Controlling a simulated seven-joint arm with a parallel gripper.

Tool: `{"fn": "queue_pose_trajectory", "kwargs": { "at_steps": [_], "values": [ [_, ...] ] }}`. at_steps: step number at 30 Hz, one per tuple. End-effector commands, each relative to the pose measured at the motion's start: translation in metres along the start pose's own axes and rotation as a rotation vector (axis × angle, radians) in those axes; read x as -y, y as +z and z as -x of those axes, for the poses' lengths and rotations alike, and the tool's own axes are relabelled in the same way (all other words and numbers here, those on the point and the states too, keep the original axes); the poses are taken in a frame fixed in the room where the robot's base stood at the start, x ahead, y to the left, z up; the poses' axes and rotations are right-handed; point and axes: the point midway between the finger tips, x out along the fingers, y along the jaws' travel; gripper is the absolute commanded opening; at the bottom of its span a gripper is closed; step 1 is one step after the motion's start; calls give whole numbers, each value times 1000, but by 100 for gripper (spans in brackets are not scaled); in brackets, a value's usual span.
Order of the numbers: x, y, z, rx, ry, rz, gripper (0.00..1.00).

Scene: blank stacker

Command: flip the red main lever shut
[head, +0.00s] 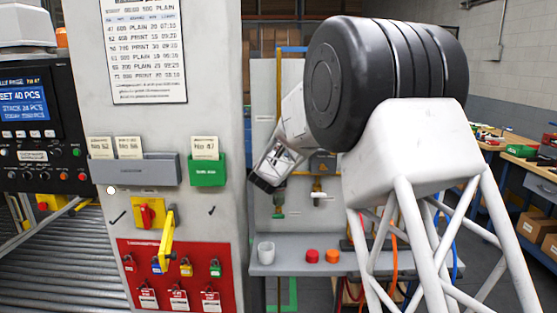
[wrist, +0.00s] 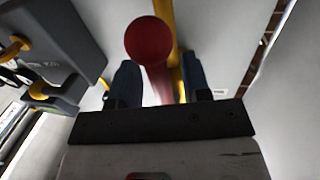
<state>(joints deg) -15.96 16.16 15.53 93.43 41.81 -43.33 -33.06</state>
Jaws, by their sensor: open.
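The red main lever shows in the wrist view as a round red knob (wrist: 148,40) on a red rod, in front of a pale wall and a yellow upright pipe (wrist: 179,40). My gripper (wrist: 160,68) is open, with one dark finger on each side of the rod. The knob stands out above the fingertips in the picture. I cannot tell whether either finger touches the rod. In the head view my arm and wrist cover the spot, so the lever does not show there.
A grey box with yellow handles (wrist: 50,90) is on the left in the wrist view. In the head view, a shelf (head: 300,268) holds a white cup (head: 266,251) and two caps. A red lockout board (head: 180,285) and yellow handle (head: 167,243) are at left.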

Motion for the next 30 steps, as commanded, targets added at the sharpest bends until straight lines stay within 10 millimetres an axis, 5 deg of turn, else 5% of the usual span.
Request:
{"fn": "queue_pose_trajectory", "kwargs": {
  "at_steps": [5, 14, 30],
  "values": [
    [0, 0, 0, 0, 0, 0, 44],
    [0, 0, 0, 0, 0, 0, 0],
    [-4, 0, 0, -13, 0, 65, 0]
  ]
}}
